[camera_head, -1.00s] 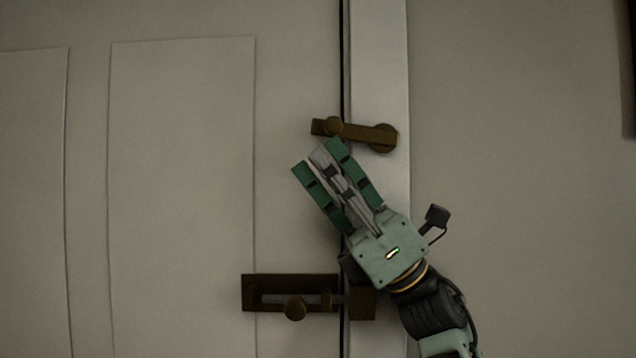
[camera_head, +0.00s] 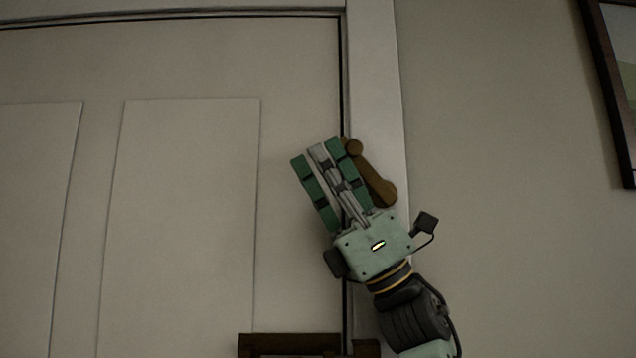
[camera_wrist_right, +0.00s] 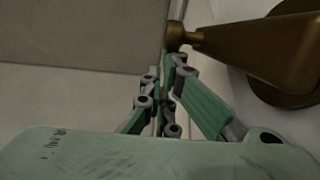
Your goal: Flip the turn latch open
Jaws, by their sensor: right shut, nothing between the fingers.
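The brown turn latch (camera_head: 373,178) has its round pivot on the white door frame and a small knob at its upper end. Its arm is tilted steeply up and to the left, with the knob by the gap at the door's edge. My right gripper (camera_head: 317,151) is shut and empty, pointing up and left along the latch's left side. It hides part of the latch arm. In the right wrist view, the latch (camera_wrist_right: 260,46) is at the upper right, its knob just beyond the fingertips (camera_wrist_right: 168,66). Contact is hard to tell. My left gripper is not in view.
The panelled door (camera_head: 190,200) appears shut, left of the white frame (camera_head: 374,60). A brown slide bolt (camera_head: 290,342) is partly visible at the bottom edge. A picture frame (camera_head: 606,60) hangs at the upper right.

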